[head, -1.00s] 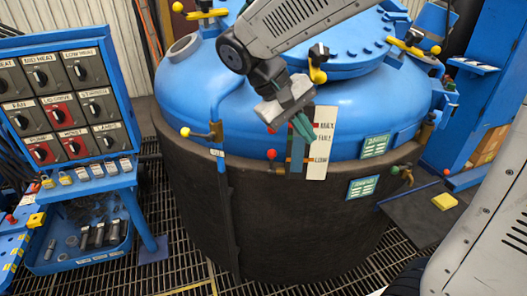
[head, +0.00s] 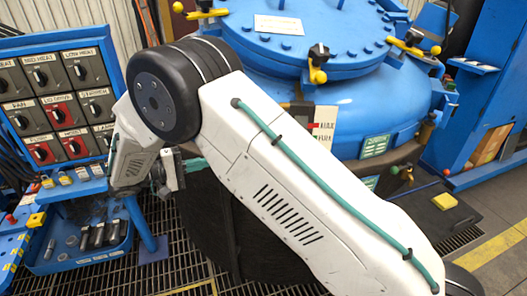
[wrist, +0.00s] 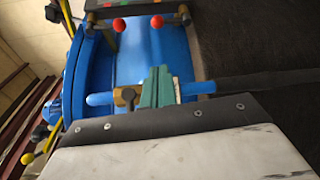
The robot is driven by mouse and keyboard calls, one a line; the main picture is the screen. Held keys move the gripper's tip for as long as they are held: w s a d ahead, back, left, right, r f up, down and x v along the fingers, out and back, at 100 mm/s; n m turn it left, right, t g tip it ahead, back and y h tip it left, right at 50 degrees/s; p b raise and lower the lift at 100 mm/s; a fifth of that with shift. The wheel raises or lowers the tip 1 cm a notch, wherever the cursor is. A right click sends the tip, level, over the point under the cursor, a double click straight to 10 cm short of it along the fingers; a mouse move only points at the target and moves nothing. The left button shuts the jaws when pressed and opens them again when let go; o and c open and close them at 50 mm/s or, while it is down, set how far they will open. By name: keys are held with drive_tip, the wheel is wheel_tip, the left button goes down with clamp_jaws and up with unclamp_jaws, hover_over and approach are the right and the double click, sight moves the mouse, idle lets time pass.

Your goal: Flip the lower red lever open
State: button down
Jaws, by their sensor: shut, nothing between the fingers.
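The two red ball-ended levers show near the top of the wrist view. The one on the right, over the darker lower part of the vessel, seems to be the lower red lever (wrist: 157,21); the upper red lever (wrist: 118,24) is on the left. In the head view my arm hides both levers. My gripper's green fingers (wrist: 158,78) are shut and empty. They lie in front of a blue pipe (wrist: 197,88) and brass fitting, apart from the red balls in the picture; contact with the pipe cannot be told. In the head view my gripper (head: 172,168) is largely hidden.
The blue vessel (head: 355,105) stands behind my arm, with a level gauge plate (head: 325,125) partly visible. The control panel (head: 60,90) and a blue parts tray (head: 75,255) are at left. Yellow-handled clamps (head: 318,70) sit around the lid.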

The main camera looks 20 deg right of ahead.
drive_tip(key=w+d+f, duration=0.1)
drive_tip(key=d, duration=0.9)
drive_tip(key=w+d+f, duration=0.1)
drive_tip(key=d, duration=0.9)
drive_tip(key=shift+w, duration=0.25)
drive_tip(key=shift+s, duration=0.1)
